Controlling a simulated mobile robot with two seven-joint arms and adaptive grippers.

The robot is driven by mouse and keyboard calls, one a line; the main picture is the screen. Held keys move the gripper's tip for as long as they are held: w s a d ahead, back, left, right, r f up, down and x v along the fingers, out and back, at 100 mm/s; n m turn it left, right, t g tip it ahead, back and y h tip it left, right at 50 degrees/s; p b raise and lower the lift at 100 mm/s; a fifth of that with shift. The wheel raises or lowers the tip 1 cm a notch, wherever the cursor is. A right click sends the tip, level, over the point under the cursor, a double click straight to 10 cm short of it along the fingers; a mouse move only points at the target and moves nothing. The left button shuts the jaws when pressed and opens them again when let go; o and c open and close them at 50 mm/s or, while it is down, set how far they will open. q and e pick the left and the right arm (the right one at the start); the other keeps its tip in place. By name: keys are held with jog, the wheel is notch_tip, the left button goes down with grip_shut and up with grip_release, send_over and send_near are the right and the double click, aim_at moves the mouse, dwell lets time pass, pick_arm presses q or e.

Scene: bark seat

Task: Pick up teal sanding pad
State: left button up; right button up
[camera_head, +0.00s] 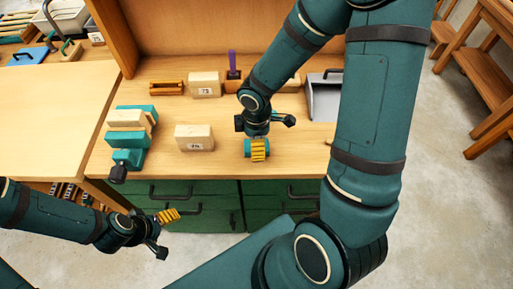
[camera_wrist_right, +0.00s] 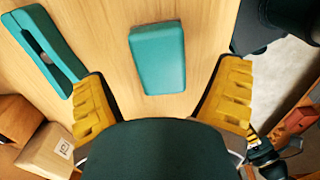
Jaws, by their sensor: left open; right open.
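The teal sanding pad (camera_wrist_right: 157,57) is a plain rounded block lying on the wooden bench top in the right wrist view. My right gripper (camera_wrist_right: 163,95) is open, with its yellow ridged fingers on either side of the view and the pad beyond and between them, apparently untouched. In the head view my right gripper (camera_head: 259,149) points down at the bench near its front edge. A bit of teal (camera_head: 248,148) shows beside its fingers there, mostly hidden. My left gripper (camera_head: 168,216) is open and empty in front of the drawers.
A block marked 74 (camera_head: 194,138) is left of my right gripper. A teal vise (camera_head: 130,135), another pale block (camera_head: 205,84) and a grey dustpan (camera_head: 325,98) are also on the bench.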

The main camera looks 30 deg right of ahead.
jog(key=shift+f+b, duration=0.4)
jog(key=shift+f, duration=1.2)
jog(key=c, duration=1.3)
jog(key=shift+r, duration=0.1)
notch_tip(320, 180, up, 10)
jog(key=p, duration=0.3)
